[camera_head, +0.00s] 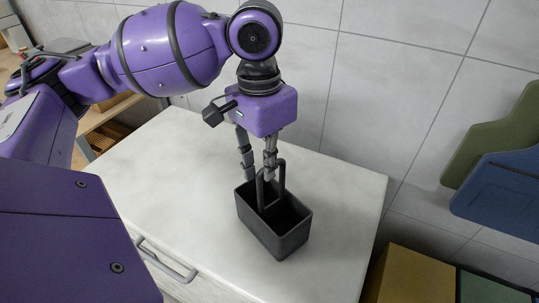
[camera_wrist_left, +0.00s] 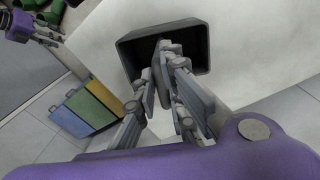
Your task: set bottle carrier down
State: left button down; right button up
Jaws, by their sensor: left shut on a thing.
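The bottle carrier (camera_head: 287,240) is a dark, open-topped box with an upright loop handle. It is upright over the white cabinet top (camera_head: 345,215), near its right part; I cannot tell if its base touches the surface. My left gripper (camera_head: 259,178) points down from above and is shut on the carrier's handle. In the left wrist view the carrier (camera_wrist_left: 126,48) shows beyond the fingers, and the gripper (camera_wrist_left: 166,62) closes around the handle. The carrier's inside looks empty where I can see it. My right gripper (camera_wrist_left: 45,35) shows small at the upper left there; its opening is unclear.
The cabinet top is clear around the carrier. A drawer handle (camera_head: 165,263) is on the cabinet's front. A tiled wall (camera_head: 400,80) stands behind. Blue (camera_head: 505,195) and green (camera_head: 490,140) panels hang at the right, with a yellow box (camera_head: 412,276) below them.

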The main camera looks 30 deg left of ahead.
pick_arm(q)
jog(key=c, duration=1.8)
grip_release()
jog(key=shift+r, duration=0.2)
jog(key=shift+w+a+r+p, duration=0.1)
jog(key=shift+r+p, duration=0.2)
jog(key=shift+r, duration=1.65)
jog(key=shift+w+a+r+p, duration=0.15)
jog(key=shift+r+p, duration=0.15)
jog(key=shift+r, duration=1.6)
jog(key=shift+s+a+r+p, duration=0.1)
jog(key=shift+r+p, duration=0.2)
jog(key=shift+r, duration=1.65)
